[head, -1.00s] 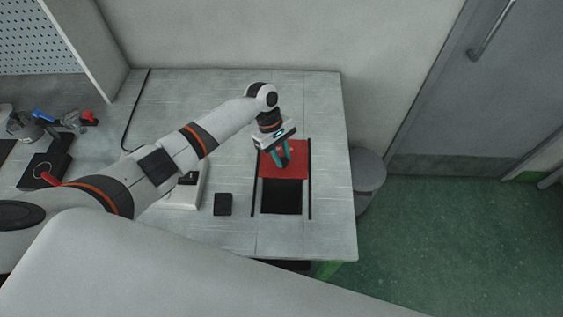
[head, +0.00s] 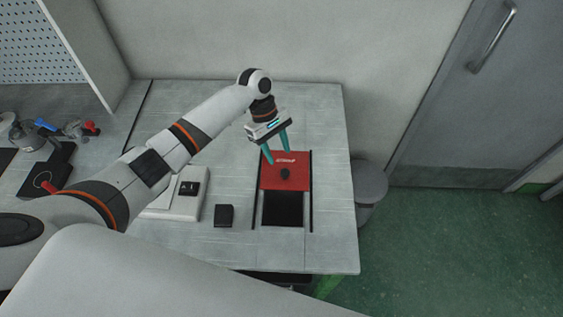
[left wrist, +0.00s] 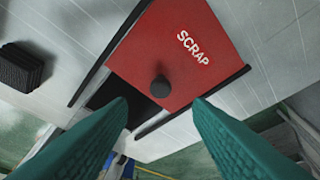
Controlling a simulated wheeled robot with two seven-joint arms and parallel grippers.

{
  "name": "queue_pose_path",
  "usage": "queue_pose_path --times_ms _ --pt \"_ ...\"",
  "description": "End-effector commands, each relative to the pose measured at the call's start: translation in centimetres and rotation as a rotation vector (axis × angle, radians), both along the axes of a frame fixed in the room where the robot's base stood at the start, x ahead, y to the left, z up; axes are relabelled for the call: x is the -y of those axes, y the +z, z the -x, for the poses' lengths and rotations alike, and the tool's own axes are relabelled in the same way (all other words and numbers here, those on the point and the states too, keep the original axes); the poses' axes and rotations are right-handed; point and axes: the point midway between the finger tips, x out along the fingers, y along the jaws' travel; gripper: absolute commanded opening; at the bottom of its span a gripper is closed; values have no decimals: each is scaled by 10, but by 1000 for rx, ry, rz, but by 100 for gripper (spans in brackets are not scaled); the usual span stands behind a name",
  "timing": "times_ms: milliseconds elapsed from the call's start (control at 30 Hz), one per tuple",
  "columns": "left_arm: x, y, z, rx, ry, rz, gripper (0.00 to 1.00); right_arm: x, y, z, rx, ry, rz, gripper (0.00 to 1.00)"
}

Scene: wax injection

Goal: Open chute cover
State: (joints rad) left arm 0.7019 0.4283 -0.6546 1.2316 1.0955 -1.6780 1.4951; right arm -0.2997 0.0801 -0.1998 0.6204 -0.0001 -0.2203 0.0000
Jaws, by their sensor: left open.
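The red chute cover (head: 286,167) lies between two dark rails on the table, with a round black knob (head: 285,173) on it. Beside it, towards the front, the dark chute opening (head: 283,208) shows uncovered. In the left wrist view the cover (left wrist: 180,45) reads "SCRAP" and its knob (left wrist: 160,86) stands clear of the fingers. My left gripper (head: 279,156) is open and empty, with its teal fingers above the far part of the cover, apart from the knob. My right gripper is not in view.
A small black block (head: 223,216) and a white device (head: 183,195) stand left of the chute on the table (head: 232,258). A grey bin (head: 370,190) stands by the table's right edge. The table behind the chute is clear.

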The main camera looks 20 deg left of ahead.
Motion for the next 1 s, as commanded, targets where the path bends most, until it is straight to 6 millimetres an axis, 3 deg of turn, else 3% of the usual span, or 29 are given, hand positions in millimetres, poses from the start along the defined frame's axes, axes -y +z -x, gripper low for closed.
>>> queue_pose_path --times_ms 133,333,1000 --pt "-11 27 -6 3 1 0 46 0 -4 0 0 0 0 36" --pt "-17 47 -10 1 0 0 46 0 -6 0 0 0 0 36" --pt "-18 50 -10 -1 1 -1 46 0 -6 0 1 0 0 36"
